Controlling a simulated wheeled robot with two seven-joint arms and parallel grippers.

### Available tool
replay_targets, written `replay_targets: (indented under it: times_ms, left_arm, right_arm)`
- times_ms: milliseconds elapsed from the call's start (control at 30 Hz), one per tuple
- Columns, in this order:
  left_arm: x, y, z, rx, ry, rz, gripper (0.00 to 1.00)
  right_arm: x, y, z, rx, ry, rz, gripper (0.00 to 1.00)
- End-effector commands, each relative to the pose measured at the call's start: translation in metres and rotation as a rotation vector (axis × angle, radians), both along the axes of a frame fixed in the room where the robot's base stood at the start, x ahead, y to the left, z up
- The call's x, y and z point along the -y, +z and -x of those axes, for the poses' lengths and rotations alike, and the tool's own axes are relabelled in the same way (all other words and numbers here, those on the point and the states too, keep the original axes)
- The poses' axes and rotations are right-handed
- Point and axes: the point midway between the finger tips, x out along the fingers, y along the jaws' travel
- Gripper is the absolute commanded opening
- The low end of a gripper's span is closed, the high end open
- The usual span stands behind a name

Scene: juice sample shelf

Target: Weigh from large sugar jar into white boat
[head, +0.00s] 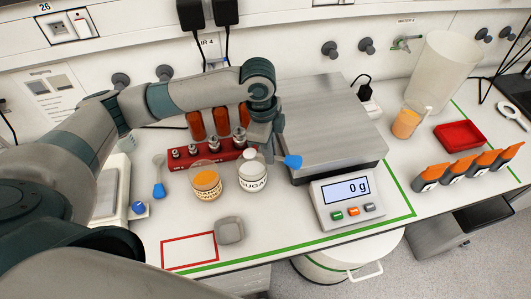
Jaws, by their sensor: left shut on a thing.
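The sugar jar (253,182) stands in front of the balance's left side, with white contents and a SUGAR label. My left gripper (268,142) is above and just behind it, shut on a scoop with a blue handle (293,161) pointing right. My right gripper is not in view.
A jar of orange powder (206,180) stands left of the sugar. Behind are a red weight block (185,157) and brown bottles. A second blue-handled scoop (158,180) lies left. A red tray (460,135) and orange-topped containers (455,170) are right. The red-outlined rectangle (189,251) is empty.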

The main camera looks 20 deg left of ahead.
Motion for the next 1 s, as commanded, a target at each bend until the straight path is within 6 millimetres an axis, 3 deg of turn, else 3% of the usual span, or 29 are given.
replay_targets:
  times_ms: [500, 1000]
  left_arm:
    - [0.004, 0.030, -0.001, -0.012, 0.000, -0.105, 0.00]
    - [0.005, 0.033, -0.001, -0.015, 0.000, -0.119, 0.00]
  right_arm:
    - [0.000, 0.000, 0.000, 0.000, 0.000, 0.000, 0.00]
    - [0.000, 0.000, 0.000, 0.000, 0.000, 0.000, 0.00]
